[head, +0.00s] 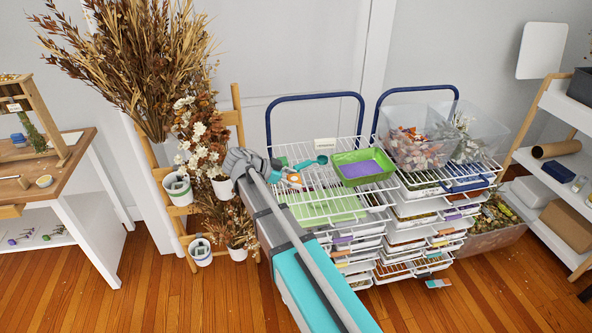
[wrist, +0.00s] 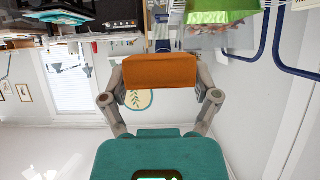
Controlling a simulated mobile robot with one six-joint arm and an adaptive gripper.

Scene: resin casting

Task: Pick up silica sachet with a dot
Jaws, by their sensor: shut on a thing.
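In the wrist view my gripper (wrist: 160,80) has its two grey fingers closed on the sides of an orange block-like thing (wrist: 160,71). The face turned to the camera is plain orange, and no dot shows on it. I cannot tell whether it is the silica sachet. In the head view a small pale thing with a round orange mark (head: 294,178) shows over the left wire rack, beside small teal parts. It is too small to identify surely. My arm hides part of the rack's left side.
Clear bins (head: 417,136) stand on the right rack. Blue handles (head: 316,96) rise behind. Dried flowers in pots (head: 178,188) stand left.

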